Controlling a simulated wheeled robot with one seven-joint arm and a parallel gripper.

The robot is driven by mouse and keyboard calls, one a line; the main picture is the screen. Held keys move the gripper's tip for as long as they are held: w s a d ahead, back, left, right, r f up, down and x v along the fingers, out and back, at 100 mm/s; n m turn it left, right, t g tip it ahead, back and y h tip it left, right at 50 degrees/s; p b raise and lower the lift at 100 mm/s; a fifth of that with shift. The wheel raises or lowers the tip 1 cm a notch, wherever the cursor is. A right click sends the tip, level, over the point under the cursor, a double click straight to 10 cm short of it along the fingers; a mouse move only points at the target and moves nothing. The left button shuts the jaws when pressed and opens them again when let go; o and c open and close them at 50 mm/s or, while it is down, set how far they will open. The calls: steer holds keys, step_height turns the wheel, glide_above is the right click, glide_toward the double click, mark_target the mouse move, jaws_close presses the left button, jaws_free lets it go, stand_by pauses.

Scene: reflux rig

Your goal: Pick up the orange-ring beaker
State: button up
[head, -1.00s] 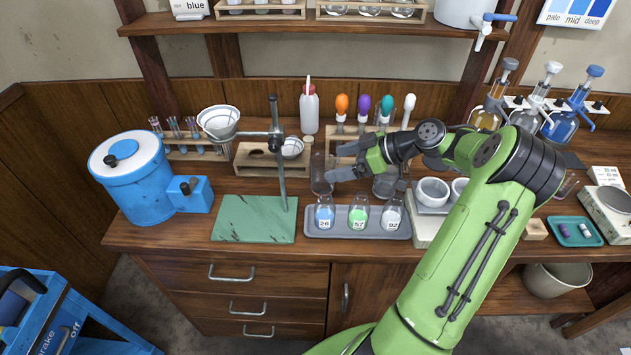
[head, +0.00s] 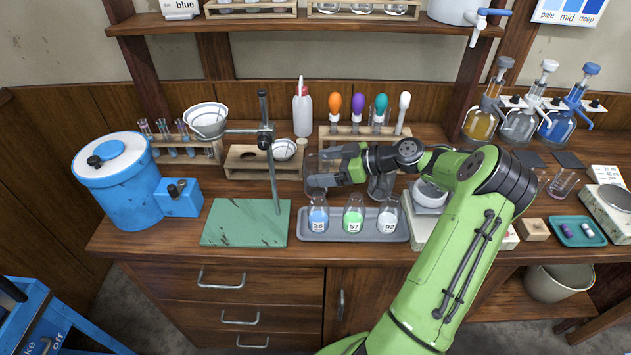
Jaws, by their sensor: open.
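My gripper (head: 326,166) is open, its fingers pointing left, above the back of the bench. A clear glass beaker (head: 311,188) stands at the fingertips, partly hidden by them. I cannot tell whether the fingers touch it or are around it. A second clear glass vessel (head: 380,188) stands under my gripper's wrist, partly hidden by it. Another small beaker (head: 562,186) stands at the right of the bench. I cannot make out an orange ring on any of them.
A grey tray (head: 345,237) with several labelled flasks lies in front of my gripper. A metal stand (head: 272,170) with a clamp rises to its left on a green mat (head: 240,225). A rack (head: 350,142) of coloured-bulb droppers stands behind. A blue tub (head: 128,195) stands far left.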

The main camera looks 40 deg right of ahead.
steer(key=x, duration=0.2)
steer(key=shift+w+a+f, duration=0.15)
steer(key=shift+w, duration=0.05)
steer(key=c, duration=1.1)
step_height(320, 180, up, 10)
steer(key=p, duration=0.2)
steer(key=shift+s+p, duration=0.1)
steer(key=shift+p, duration=0.2)
